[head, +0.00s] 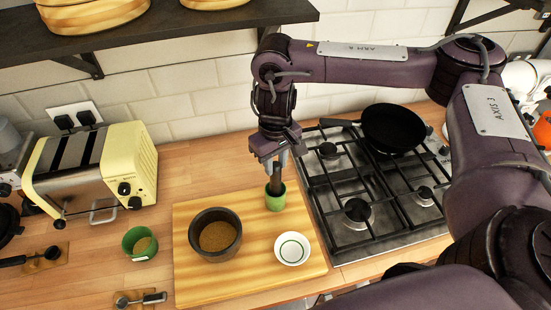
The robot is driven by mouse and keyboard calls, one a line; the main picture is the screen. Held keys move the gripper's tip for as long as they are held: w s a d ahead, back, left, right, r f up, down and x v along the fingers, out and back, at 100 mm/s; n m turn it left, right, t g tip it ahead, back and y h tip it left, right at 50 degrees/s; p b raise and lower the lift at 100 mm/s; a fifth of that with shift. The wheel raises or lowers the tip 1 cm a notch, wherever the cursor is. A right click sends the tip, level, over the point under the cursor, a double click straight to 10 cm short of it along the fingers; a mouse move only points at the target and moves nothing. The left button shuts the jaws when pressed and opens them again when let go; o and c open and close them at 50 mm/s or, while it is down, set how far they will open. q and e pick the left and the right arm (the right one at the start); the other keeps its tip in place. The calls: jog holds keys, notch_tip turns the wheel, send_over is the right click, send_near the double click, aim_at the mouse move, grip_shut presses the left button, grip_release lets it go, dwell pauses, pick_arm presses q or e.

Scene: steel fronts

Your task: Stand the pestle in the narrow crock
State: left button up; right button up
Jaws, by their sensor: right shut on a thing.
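My right gripper (276,158) points down over the wooden board and is shut on the dark pestle (276,181). The pestle hangs roughly upright. Its lower end is at the mouth of the narrow green crock (275,203) and seems to be inside the rim; how deep it sits, and whether it touches the bottom, is hidden. The crock stands upright on the back right part of the board. My left gripper is not in view.
The wooden board (190,292) also holds a dark mortar (215,252) with brown contents and a small white bowl (292,249). A wider green pot (140,243) and a cream toaster (90,170) stand left. A gas hob (375,190) with a black pan (393,128) is right.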

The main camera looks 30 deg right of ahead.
jog(key=shift+f, duration=0.1)
jog(key=o, duration=1.1)
jog(key=shift+r, duration=3.9)
